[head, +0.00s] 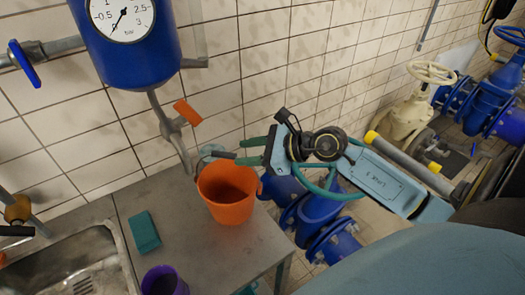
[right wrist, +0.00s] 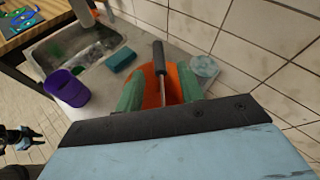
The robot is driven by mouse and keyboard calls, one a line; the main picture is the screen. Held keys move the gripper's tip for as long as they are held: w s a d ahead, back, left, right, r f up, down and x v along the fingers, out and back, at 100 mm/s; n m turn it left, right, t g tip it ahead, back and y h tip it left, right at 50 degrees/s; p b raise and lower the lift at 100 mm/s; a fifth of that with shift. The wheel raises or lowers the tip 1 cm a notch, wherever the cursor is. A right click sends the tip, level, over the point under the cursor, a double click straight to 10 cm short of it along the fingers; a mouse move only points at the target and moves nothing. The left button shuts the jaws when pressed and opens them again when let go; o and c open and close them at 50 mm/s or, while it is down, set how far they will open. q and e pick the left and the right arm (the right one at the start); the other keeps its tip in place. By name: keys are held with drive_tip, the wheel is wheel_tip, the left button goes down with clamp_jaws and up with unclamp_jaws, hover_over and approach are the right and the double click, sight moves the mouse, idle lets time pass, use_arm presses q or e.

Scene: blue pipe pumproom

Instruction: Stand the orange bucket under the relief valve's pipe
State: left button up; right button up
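The orange bucket (head: 230,208) stands upright on a grey metal table. The relief valve's pipe (head: 178,138), with an orange lever (head: 187,112), comes down from the blue tank; its lower end is at the bucket's left back rim in the head view. I cannot tell whether it is over the opening. My right gripper (head: 244,152) is at the bucket's back right rim, its green fingers apart. In the right wrist view, the bucket (right wrist: 172,80) shows between them, behind a dark-ended rod (right wrist: 159,58). A dark shape at that view's left edge may be my left gripper (right wrist: 20,138).
A teal sponge block (head: 144,232) and a purple cup (head: 164,281) are on the table left of the bucket, near the sink (head: 75,268). A pale disc (right wrist: 205,65) lies behind the bucket near the tiled wall. Blue pipework (head: 318,215) is on the right.

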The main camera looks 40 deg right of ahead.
drive_tip(key=shift+v, duration=2.2)
